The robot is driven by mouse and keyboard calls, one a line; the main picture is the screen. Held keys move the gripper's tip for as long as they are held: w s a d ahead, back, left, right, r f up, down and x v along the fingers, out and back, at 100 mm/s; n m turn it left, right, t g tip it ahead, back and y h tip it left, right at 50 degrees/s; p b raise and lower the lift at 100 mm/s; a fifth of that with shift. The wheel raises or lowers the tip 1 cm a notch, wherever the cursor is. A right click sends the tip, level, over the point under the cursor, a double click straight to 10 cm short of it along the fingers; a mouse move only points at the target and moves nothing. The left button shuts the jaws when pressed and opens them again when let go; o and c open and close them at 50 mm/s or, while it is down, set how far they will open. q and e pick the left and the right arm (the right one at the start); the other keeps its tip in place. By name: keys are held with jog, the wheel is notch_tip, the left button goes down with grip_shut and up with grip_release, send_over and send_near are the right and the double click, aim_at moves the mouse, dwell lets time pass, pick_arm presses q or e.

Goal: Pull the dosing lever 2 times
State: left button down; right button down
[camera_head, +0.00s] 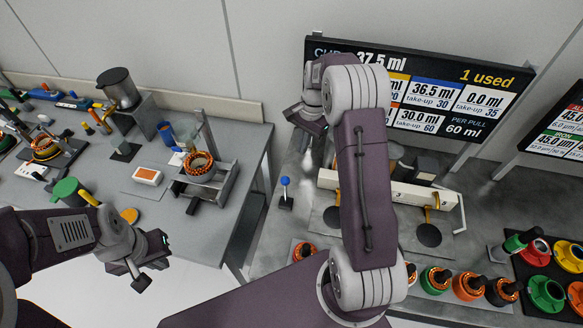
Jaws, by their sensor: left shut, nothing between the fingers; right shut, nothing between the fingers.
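A short upright lever with a blue ball knob (285,182) stands on a small dark base on the right-hand bench; it looks like the dosing lever. My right gripper (311,139) is shut and empty, up and to the right of the knob in the picture and apart from it. My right arm hides part of the board and bench behind it. My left gripper (141,276) is shut and empty, low in front of the left table. The dosing board (470,55) reads "1 used" and "PER PULL 60 ml"; its left part is partly covered.
A pale dispenser bar (405,190) with dark round pads below stands behind my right arm. Several wound stators (467,285) line the bench front, with coloured spools (546,292) at right. The left table holds a fixture with a copper-wound stator (198,163) and a dark pot (118,88).

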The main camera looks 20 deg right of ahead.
jog(key=s+a+f+p, duration=0.1)
jog(key=a+f+p, duration=0.2)
jog(key=f, duration=0.4)
jog(key=shift+s+a+f+p, duration=0.35)
jog(key=shift+a+f+p, duration=0.05)
jog(key=shift+a, duration=0.4)
jog(key=shift+f, duration=0.1)
